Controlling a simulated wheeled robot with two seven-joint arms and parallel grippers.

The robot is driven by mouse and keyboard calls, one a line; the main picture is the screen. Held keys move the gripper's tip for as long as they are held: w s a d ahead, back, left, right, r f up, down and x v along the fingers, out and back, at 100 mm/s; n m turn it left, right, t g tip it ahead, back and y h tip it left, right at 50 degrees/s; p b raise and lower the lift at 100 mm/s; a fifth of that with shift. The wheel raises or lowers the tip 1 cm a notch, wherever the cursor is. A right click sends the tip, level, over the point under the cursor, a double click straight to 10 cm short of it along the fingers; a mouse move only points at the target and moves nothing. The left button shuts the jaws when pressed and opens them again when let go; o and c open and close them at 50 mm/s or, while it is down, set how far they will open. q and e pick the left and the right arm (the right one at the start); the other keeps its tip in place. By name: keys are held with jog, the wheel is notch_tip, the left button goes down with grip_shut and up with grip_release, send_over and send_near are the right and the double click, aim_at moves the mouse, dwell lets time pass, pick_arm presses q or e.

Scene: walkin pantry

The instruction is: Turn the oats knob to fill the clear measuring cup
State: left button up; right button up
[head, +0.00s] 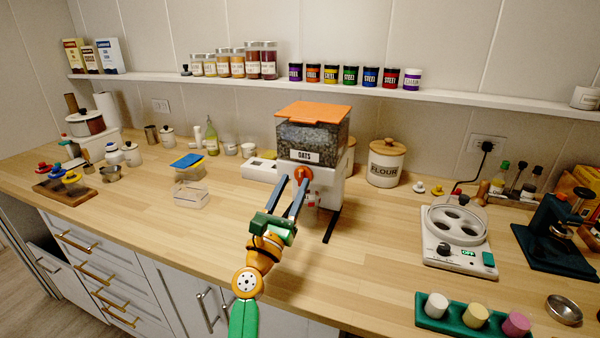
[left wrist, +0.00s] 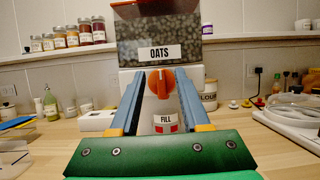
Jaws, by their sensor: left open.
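The oats dispenser (head: 313,140) stands on the counter, a clear bin of oats with an orange lid and an OATS label. Its orange knob (head: 303,174) is on the white front; it also shows in the left wrist view (left wrist: 158,83). My left gripper (head: 292,184) is open, its two blue fingers pointing at the knob. In the left wrist view the knob appears between the fingertips; contact cannot be told. A clear vessel (head: 310,214), perhaps the measuring cup, is partly hidden behind the fingers below the knob. A FILL label with red marks (left wrist: 166,120) shows below the knob.
A FLOUR canister (head: 386,164) stands right of the dispenser. A clear open box (head: 191,196) is at the left. A white device with round wells (head: 459,236) and a green tray of coloured cylinders (head: 474,317) are at the right. Counter in front is mostly clear.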

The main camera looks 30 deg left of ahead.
aim_at(300, 172)
pick_arm(q)
jog(key=x, duration=0.3)
jog(key=shift+w+a+f, duration=0.1)
jog(key=shift+w+f, duration=0.1)
jog(key=shift+f, duration=0.05)
jog(key=shift+w, duration=0.1)
jog(key=c, duration=0.3)
jog(key=shift+s, duration=0.25)
grip_shut()
jog(key=shift+m+h, duration=0.3)
jog(key=shift+m, duration=0.3)
